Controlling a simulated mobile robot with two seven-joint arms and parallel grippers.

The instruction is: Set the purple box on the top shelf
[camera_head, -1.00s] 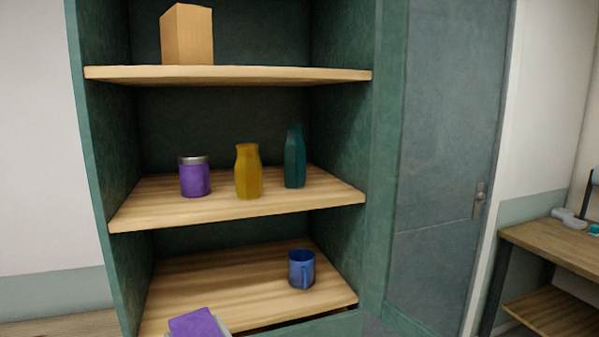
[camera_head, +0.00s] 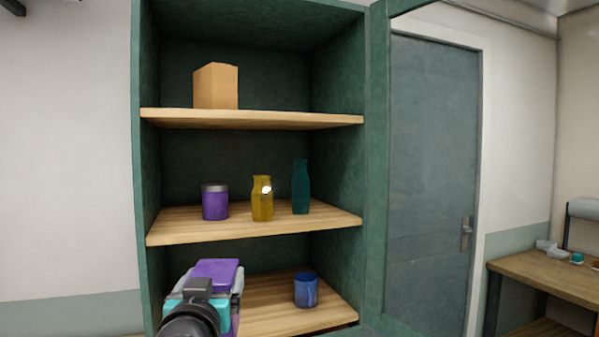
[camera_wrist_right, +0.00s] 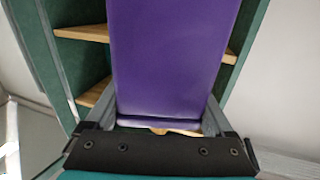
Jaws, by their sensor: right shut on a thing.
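The purple box (camera_head: 215,270) is held in my right gripper (camera_head: 208,290), low at the left front of the shelf unit in the head view. In the right wrist view the purple box (camera_wrist_right: 175,55) fills the middle, between the two fingers of the right gripper (camera_wrist_right: 160,118). The top shelf (camera_head: 290,119) is well above the box and carries a tan box (camera_head: 216,87) left of its middle. The right part of that shelf is bare. My left gripper is not in view.
The middle shelf (camera_head: 180,233) holds a purple jar (camera_head: 215,202), a yellow bottle (camera_head: 262,199) and a teal bottle (camera_head: 300,187). A blue mug (camera_head: 306,290) stands on the lower shelf (camera_head: 270,318). A desk (camera_head: 560,274) stands at the far right, beyond a grey door (camera_head: 430,160).

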